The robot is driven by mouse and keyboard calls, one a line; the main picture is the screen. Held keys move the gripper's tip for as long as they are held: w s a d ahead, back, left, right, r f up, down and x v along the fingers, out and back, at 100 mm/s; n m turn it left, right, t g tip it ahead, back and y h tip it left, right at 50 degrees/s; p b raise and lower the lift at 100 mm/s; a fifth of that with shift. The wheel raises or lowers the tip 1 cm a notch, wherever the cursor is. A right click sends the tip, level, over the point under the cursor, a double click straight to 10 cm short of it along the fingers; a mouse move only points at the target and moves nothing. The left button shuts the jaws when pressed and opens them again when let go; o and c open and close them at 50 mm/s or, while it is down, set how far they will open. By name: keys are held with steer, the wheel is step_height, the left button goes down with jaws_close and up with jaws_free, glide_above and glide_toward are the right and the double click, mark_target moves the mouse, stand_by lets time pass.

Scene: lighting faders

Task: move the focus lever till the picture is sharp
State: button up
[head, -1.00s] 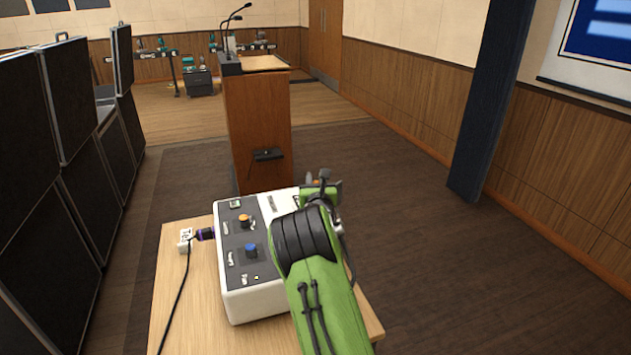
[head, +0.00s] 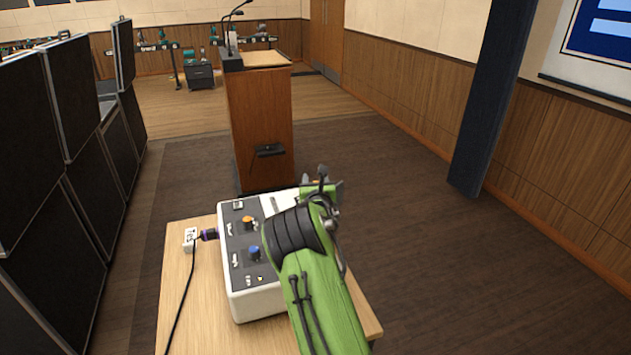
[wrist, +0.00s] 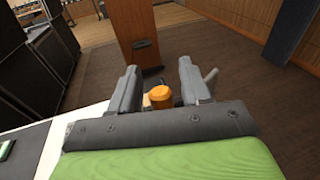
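A white console (head: 258,303) with a dark panel stands on a wooden table. An orange knob (wrist: 160,97), perhaps the focus lever's grip, shows between my fingers in the wrist view. A sliver of orange (head: 316,183) shows at my gripper (head: 322,187) in the head view. My gripper (wrist: 160,82) is open, with one finger on each side of the knob and gaps visible. The lever's shaft and scale are hidden. The picture (head: 602,28) is a blue field with pale bars on a wall screen, cut off by the frame; I cannot tell how sharp it is.
The panel has an orange knob (head: 248,223) and a blue knob (head: 254,253). A cable plug (head: 209,235) enters its left side. A wooden lectern (head: 260,125) stands behind, dark cases (head: 40,180) at left, a dark pillar (head: 487,100) at right. Floor right of the table is clear.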

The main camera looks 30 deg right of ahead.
steer(key=p+v, duration=0.1)
steer(key=v, duration=1.4)
steer(key=shift+s+a, duration=0.15)
steer(key=shift+s, duration=0.25)
